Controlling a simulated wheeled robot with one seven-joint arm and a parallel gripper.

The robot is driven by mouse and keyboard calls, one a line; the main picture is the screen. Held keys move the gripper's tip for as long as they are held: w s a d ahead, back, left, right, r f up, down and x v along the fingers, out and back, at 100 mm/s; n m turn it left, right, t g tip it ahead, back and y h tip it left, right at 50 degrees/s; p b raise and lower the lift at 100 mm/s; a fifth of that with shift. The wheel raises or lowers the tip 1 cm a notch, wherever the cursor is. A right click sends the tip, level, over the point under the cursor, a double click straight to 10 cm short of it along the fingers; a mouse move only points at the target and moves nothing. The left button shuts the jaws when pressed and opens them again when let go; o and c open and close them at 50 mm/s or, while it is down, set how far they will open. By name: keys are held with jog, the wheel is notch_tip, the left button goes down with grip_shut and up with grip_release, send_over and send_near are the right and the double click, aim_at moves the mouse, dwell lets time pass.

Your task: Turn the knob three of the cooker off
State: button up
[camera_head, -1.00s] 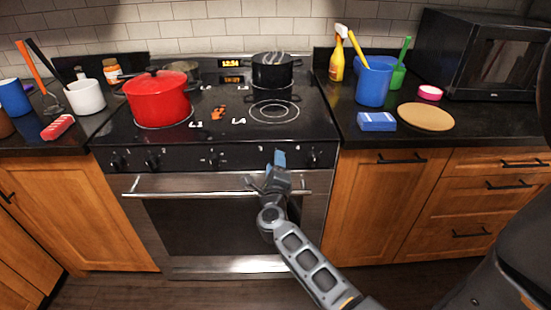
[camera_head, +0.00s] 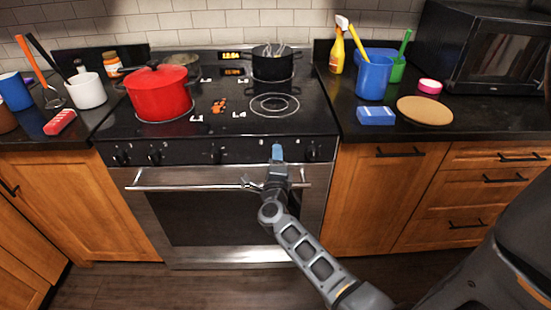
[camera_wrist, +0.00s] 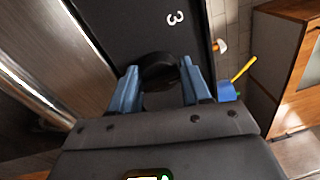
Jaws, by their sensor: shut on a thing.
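The cooker (camera_head: 180,152) stands in the middle of the head view, with a row of knobs along its black front panel. My gripper (camera_head: 278,155) is at the right part of this panel and hides the knob there. In the wrist view, a dark round knob (camera_wrist: 160,68) sits between my two blue fingers, beside a white figure 3 (camera_wrist: 173,18) on the panel. The fingers are shut on this knob, one on each side. The knob's pointer mark cannot be made out.
A red pot (camera_head: 160,93) and a black pot (camera_head: 272,63) stand on the cooktop. The oven handle (camera_head: 190,185) runs just below the panel, close to my gripper. Another knob (camera_head: 313,152) is just right of my gripper. A blue box (camera_head: 376,116) lies on the right counter.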

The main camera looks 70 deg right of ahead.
jog(key=o, duration=0.7)
jog(key=shift+w+a+f, duration=0.1)
jog(key=shift+a+f, duration=0.05)
jog(key=shift+f, duration=0.05)
jog(key=o, duration=0.3)
jog(key=shift+r, duration=0.1)
jog(key=shift+b+v, duration=0.35)
jog(key=shift+v, duration=3.5)
